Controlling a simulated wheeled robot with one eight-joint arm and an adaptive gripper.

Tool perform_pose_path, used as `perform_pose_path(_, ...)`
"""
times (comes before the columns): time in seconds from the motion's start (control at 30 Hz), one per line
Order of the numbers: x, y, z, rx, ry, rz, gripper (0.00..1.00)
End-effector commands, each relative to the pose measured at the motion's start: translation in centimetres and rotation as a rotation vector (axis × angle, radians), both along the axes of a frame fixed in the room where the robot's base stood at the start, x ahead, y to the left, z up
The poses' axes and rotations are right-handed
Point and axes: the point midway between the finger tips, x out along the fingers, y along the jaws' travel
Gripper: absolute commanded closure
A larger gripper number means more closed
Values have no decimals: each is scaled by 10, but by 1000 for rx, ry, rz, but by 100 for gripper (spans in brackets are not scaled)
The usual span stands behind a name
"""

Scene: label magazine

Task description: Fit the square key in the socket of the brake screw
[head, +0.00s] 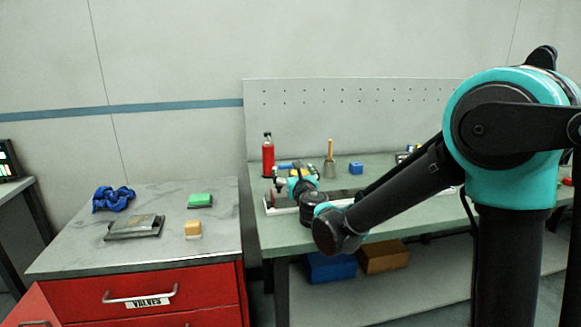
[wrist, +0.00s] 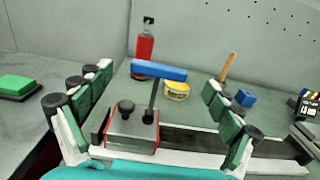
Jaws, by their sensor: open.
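The square key has a blue bar handle (wrist: 159,70) and a dark shaft (wrist: 153,100). In the wrist view it stands upright on the steel block with red edges (wrist: 132,135). The shaft's lower end meets the block's top beside a black knob (wrist: 126,107). I cannot tell whether it sits in the socket; the brake screw's socket does not show. My gripper (wrist: 158,80) is open, its green-padded fingers wide apart on either side of the key, touching nothing visible. In the head view my gripper (head: 283,182) is small, over the bench's left part.
The block sits on a long rail (wrist: 195,140) along the green bench (head: 285,235). Behind stand a red bottle (head: 268,155), a yellow tin (wrist: 176,91), a wooden-handled tool (head: 330,160) and a blue block (head: 356,168). A grey-topped red cabinet (head: 75,255) stands left.

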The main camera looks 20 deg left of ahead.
Motion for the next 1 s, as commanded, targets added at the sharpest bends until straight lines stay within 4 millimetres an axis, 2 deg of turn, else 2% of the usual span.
perform_pose_path(0.03, -11, -6, 0, 0, 0, 1, 8)
perform_pose_path(0.2, -37, -23, 0, 0, 0, 1, 8)
perform_pose_path(0.4, -55, -34, 0, 0, 0, -1, 8)
perform_pose_path(0.93, -58, -36, 0, 1, 1, -1, 8)
perform_pose_path(1.0, -56, -41, -1, 14, 12, -12, 8)
